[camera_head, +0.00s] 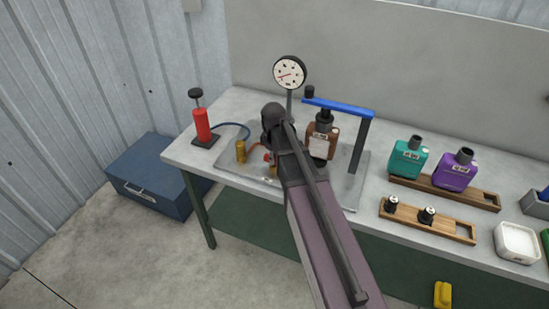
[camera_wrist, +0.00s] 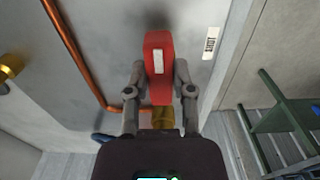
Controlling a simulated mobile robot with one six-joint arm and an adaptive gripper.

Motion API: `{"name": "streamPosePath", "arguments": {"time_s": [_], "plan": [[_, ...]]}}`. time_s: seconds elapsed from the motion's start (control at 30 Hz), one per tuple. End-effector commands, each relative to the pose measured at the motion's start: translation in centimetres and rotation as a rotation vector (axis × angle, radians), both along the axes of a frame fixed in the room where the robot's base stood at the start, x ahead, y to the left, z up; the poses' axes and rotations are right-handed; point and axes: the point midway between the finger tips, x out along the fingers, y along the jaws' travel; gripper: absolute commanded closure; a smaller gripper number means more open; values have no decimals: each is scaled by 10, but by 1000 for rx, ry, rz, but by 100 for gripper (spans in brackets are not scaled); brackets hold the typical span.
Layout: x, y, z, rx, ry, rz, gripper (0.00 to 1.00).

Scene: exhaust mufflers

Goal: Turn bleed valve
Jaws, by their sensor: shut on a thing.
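The bleed valve's red handle (camera_wrist: 159,48) with a white stripe is between my gripper's (camera_wrist: 160,70) two grey fingers in the wrist view. The fingers are shut on its sides. A brass body (camera_wrist: 163,118) shows just below the handle, partly hidden by the gripper. In the head view a small bit of red handle (camera_head: 267,157) shows at the left edge of my arm, above the grey plate (camera_head: 228,160); my arm hides most of the valve and the fingers there.
A dial gauge (camera_head: 290,72), a brown bottle (camera_head: 322,142) and a blue bar (camera_head: 338,106) stand close around my arm. A red pump (camera_head: 203,124) with a blue hose is at left. Teal (camera_head: 408,158) and purple (camera_head: 455,172) bottles are at right. A copper pipe (camera_wrist: 76,52) runs beside the handle.

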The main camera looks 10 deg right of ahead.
Motion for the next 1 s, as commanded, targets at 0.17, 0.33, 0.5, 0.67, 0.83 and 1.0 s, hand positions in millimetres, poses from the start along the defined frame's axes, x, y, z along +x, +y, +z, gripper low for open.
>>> {"name": "streamPosePath", "arguments": {"time_s": [0.17,0.33,0.5,0.67,0.83,1.0], "plan": [[-4,1,-1,3,8,5,100],[-4,1,-1,4,7,5,100],[-3,1,-1,3,5,3,34],[-2,0,0,2,3,2,34],[-1,0,0,2,2,2,34],[-1,0,0,1,2,2,34]]}}
